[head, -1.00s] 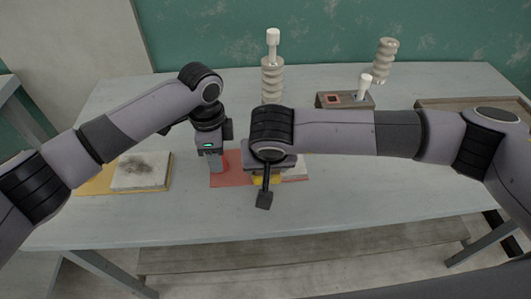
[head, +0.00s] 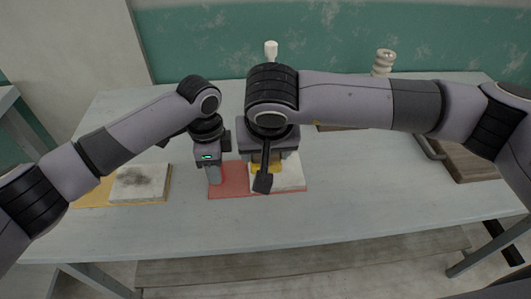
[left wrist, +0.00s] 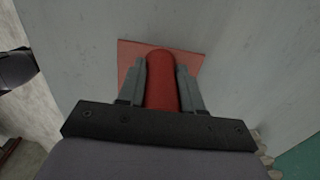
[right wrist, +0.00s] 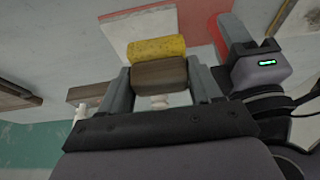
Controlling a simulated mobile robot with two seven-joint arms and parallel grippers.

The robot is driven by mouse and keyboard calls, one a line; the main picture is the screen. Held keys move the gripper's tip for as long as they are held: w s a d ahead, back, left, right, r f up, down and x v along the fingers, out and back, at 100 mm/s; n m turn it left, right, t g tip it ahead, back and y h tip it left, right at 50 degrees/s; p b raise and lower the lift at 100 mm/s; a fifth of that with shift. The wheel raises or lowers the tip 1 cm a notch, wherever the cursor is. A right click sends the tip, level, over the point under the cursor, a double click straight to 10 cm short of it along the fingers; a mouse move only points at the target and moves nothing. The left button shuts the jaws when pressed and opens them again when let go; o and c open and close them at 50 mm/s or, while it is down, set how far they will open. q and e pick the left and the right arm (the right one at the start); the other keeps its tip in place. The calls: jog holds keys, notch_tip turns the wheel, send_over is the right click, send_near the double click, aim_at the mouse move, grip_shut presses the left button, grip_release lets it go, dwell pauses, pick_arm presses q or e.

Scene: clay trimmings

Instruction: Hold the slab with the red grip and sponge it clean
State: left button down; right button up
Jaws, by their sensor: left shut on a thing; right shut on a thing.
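A pale slab (head: 292,178) lies on the right part of a red board (head: 231,188) on the table. Its visible part looks plain and light. My left gripper (left wrist: 162,78) is shut on the upright red grip (left wrist: 162,88) at the board's left part. My right gripper (right wrist: 160,88) is shut on a brown block (right wrist: 158,74) with a yellow sponge (right wrist: 157,48) on its far face. In the head view the sponge (head: 262,168) is over the slab's left part; I cannot tell whether it touches. My right arm hides part of the slab.
A second slab with a dark smudge (head: 140,182) lies on a yellow board (head: 96,196) at the left. A brown tray (head: 463,160) is at the right. Pale ribbed columns, one at the back right (head: 384,62), stand behind my arms. The table's front is clear.

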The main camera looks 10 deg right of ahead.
dwell(0.4)
pick_arm(q)
jog(key=c, duration=0.7)
grip_release()
jog(key=shift+o, duration=0.2)
jog(key=shift+r, duration=0.1)
notch_tip(320, 180, up, 12)
jog(key=shift+f, duration=0.1)
